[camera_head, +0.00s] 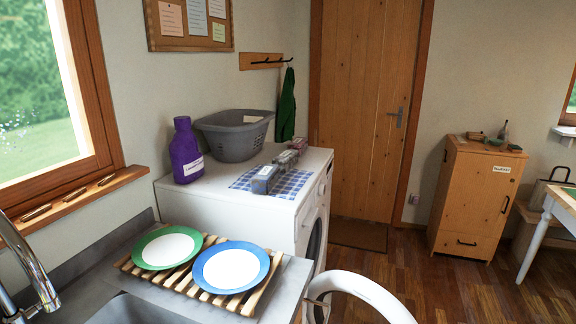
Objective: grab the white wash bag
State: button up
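I cannot pick out a white wash bag for certain. Several small greyish packs (266,179) stand in a row on a blue-and-white checked cloth (243,181) on top of the white washing machine (228,206); I cannot tell whether any is a wash bag. A grey laundry basket (234,141) stands behind them, with a small whitish patch (251,119) at its rim; its inside is mostly hidden.
A purple bottle (186,151) stands left of the basket. A green-rimmed plate (167,249) and a blue-rimmed plate (231,267) lie on a wooden rack beside the tap (28,262). A wooden cabinet (474,198) stands right of the door; wooden floor lies before it.

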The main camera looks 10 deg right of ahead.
aim_at(287, 158)
jog(key=i+l, duration=0.15)
jog(key=l, duration=0.25)
jog(key=i+l, duration=0.2)
jog(key=l, duration=0.2)
jog(key=i+l, duration=0.15)
jog(key=l, duration=0.25)
jog(key=z, duration=0.05)
